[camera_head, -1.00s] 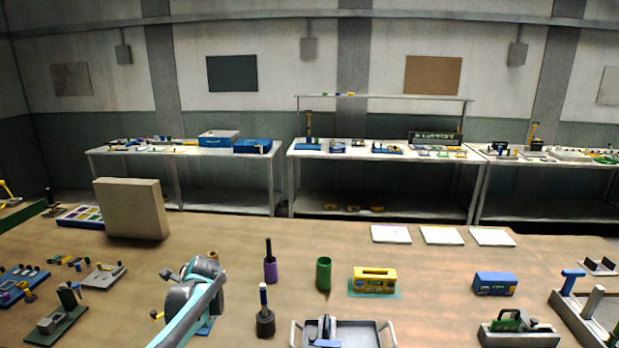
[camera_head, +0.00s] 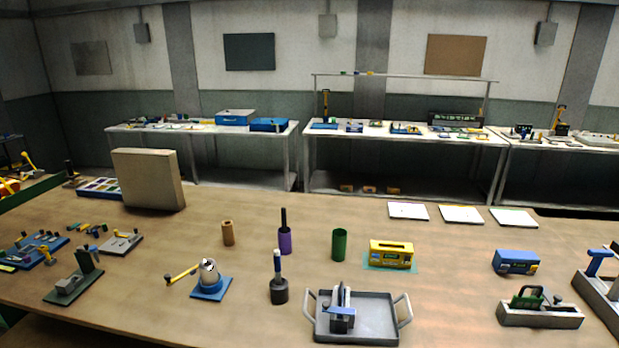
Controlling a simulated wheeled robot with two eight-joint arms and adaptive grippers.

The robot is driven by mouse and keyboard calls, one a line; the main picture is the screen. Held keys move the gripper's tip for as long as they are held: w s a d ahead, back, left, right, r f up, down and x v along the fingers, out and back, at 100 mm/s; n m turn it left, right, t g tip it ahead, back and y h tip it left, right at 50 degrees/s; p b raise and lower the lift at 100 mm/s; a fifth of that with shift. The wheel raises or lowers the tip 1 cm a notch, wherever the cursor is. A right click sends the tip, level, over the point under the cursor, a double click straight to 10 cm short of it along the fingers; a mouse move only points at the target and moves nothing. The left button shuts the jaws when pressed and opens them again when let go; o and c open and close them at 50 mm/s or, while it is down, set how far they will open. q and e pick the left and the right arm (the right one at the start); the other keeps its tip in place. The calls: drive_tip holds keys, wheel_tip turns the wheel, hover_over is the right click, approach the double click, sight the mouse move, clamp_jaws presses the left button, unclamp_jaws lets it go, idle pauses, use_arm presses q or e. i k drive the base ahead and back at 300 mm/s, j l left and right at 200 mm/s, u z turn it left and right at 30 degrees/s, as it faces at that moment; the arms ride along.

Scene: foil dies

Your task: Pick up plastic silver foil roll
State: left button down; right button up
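No roll is plainly marked as the plastic silver foil roll. A grey-silver rounded piece (camera_head: 208,272) sits on a blue base (camera_head: 211,289) with a yellow handle (camera_head: 181,275) at its left; I cannot tell if it is the roll. Standing nearby are a small brown cylinder (camera_head: 228,233), a purple cylinder (camera_head: 285,241) with a dark rod on top, and an open green cylinder (camera_head: 339,245). Neither of my grippers shows in the head view.
A grey tray (camera_head: 384,326) with side handles stands at the front, right of a dark stamp-like tool (camera_head: 279,290). A yellow box (camera_head: 391,253) and a blue box (camera_head: 516,262) stand to the right. An upright beige block (camera_head: 149,179) stands at the back left.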

sight(208, 271)
drive_tip(key=i+j+z, duration=0.15)
drive_tip(key=j, duration=0.2)
drive_tip(key=i+j+z, duration=0.15)
drive_tip(key=j, duration=0.25)
drive_tip(key=i+j+z, duration=0.15)
drive_tip(key=j, duration=0.25)
drive_tip(key=i+j+z, duration=0.15)
drive_tip(key=j, duration=0.25)
drive_tip(key=k, duration=0.05)
